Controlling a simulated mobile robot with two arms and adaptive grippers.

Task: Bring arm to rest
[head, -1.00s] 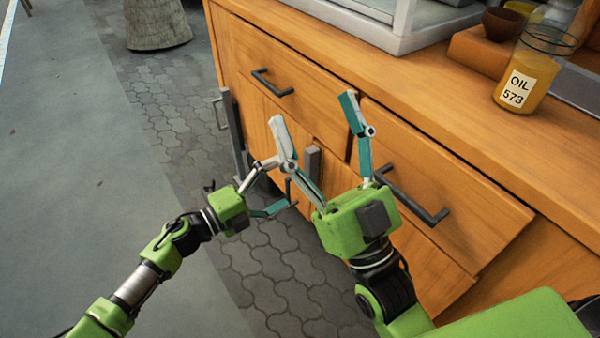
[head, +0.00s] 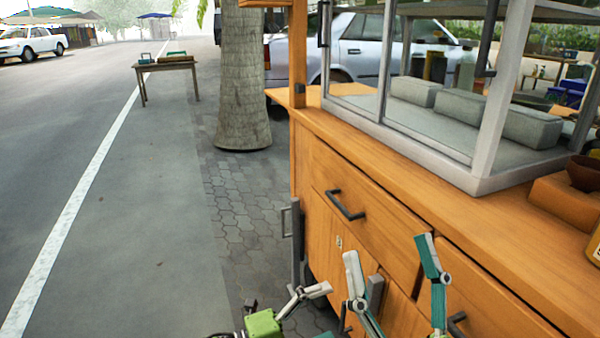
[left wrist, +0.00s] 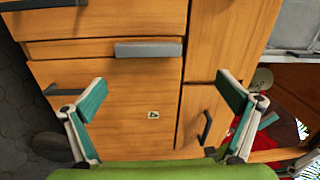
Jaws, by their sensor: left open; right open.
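My left gripper (head: 328,305) is at the bottom of the head view, in front of the wooden cart's drawers and doors (head: 325,215). In the left wrist view its two green and white fingers stand wide apart, with nothing between them (left wrist: 162,82). Cabinet panels and a grey bar handle (left wrist: 148,49) show beyond them. My right gripper (head: 388,250) is just right of the left one in the head view. Its two fingers are spread and empty before the cart's front. Its body is cut off by the lower edge. I cannot tell whether any finger touches the cart.
A glass display case (head: 470,178) stands on the cart's counter (head: 400,172). A brown bowl (head: 584,172) sits at the right edge. A tree trunk (head: 243,80) and a small table (head: 165,68) stand farther back. The pavement at left (head: 130,230) is clear.

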